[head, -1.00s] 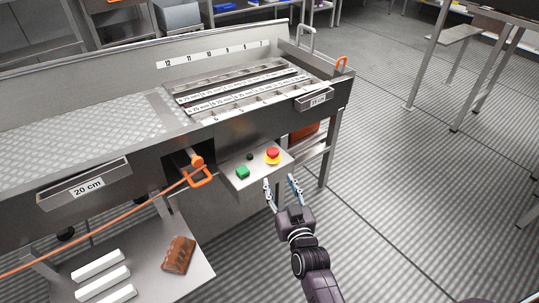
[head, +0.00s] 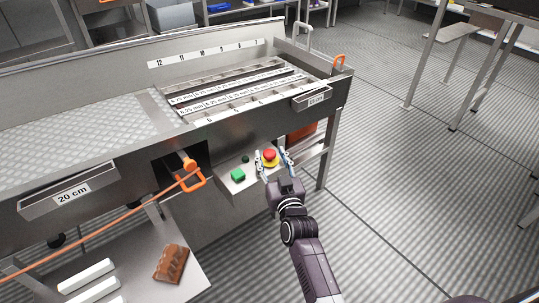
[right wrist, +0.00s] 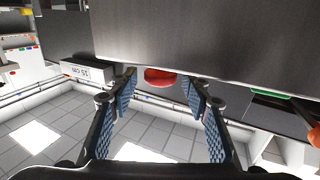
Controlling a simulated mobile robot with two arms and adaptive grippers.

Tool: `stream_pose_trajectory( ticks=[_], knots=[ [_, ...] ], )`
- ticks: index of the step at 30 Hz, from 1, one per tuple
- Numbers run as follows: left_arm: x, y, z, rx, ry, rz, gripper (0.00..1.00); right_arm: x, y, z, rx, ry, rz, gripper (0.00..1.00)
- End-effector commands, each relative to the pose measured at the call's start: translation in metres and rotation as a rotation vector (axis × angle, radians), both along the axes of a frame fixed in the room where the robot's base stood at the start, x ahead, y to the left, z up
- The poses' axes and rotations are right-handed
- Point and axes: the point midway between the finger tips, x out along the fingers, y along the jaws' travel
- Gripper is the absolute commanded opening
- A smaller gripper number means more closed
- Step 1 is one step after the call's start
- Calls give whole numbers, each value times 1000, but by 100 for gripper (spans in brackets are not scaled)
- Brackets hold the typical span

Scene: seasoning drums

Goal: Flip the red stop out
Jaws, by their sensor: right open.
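The red stop (head: 270,154) is a round red button on a yellow collar. It sits on a small sloped metal control panel (head: 228,182) at the front of the machine. My right gripper (head: 274,164) is open, with one finger on each side of the red stop. In the right wrist view the red stop (right wrist: 160,77) shows as a red disc between and just beyond the open blue-padded fingers. I cannot tell whether the fingers touch it. My left gripper is not in view.
A green button (head: 238,175) and a small dark button (head: 245,159) share the panel. An orange handle (head: 192,180) with an orange cord is left of it. A drawer labelled 15 cm (head: 312,99) is above. Open floor lies to the right.

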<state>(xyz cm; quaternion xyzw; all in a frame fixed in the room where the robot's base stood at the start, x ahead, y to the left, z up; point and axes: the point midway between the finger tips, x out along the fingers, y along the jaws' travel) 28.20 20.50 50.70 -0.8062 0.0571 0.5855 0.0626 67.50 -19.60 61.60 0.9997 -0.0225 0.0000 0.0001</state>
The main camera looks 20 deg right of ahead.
Motion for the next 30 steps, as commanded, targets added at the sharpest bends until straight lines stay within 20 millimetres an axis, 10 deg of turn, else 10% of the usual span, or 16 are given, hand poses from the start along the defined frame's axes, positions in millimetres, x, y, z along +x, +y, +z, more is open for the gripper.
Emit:
stream_pose_trajectory(
  ticks=[15, 30],
  knots=[
    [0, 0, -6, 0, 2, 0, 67, 19, -1, 0, 0, 1, 0, 44],
    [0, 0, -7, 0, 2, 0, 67, 19, -1, 0, 0, 1, 0, 0]
  ],
)
